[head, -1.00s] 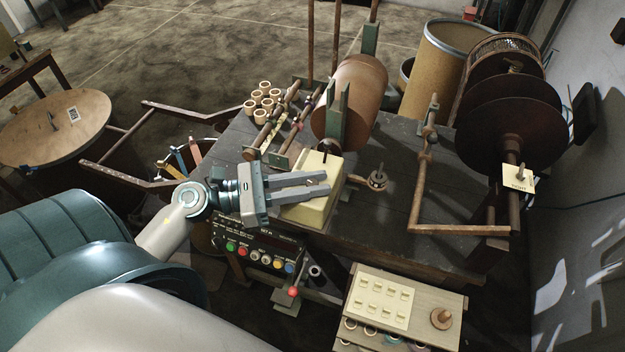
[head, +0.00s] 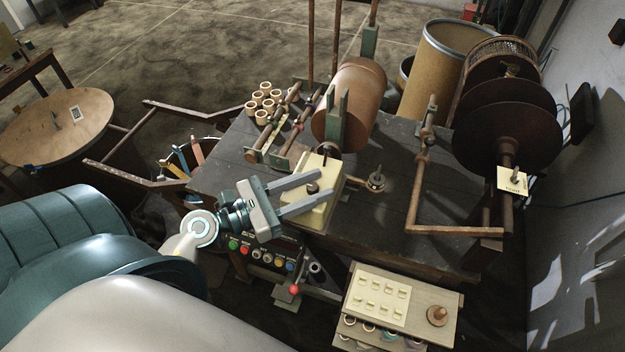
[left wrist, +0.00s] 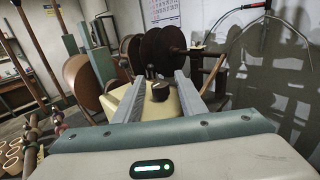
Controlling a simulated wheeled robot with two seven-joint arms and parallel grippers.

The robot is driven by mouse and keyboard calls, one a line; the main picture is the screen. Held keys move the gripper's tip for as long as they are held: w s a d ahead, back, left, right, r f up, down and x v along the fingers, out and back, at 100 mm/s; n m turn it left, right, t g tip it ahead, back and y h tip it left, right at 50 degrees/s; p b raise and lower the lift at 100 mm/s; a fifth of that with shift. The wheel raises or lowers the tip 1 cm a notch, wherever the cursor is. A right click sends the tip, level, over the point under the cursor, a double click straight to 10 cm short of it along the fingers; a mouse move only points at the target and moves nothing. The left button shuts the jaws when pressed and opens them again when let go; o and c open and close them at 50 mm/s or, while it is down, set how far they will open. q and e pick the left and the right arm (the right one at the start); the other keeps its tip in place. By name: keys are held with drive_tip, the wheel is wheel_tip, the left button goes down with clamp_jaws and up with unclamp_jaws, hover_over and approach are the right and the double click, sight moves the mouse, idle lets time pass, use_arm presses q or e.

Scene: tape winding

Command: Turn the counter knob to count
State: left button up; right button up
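The counter is a cream box (head: 325,207) on the dark workbench, with a small dark knob (head: 312,187) on its top. My left gripper (head: 322,188) is over the box. Its two fingers are spread apart, one on each side of the knob in the picture, and nothing is held. In the left wrist view, the dark knob (left wrist: 160,91) stands on the cream box (left wrist: 178,112) between the two open fingers (left wrist: 164,78). I cannot tell whether a finger touches the knob. My right gripper is not in view.
A brown roller (head: 352,100) stands behind the box. A small round crank (head: 376,182) lies to its right. A bent rusty bar (head: 440,229) and large dark discs (head: 507,125) are farther right. A button panel (head: 262,256) hangs in front. Rings (head: 266,100) stand at the back left.

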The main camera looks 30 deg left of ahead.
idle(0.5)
use_arm(q)
drive_tip(key=shift+s+a+f+b, duration=0.2)
drive_tip(key=shift+s+a+b, duration=0.2)
drive_tip(key=shift+s+b, duration=0.2)
drive_tip(key=b+v, duration=0.9)
drive_tip(key=v, duration=0.7)
drive_tip(key=shift+r, duration=0.15)
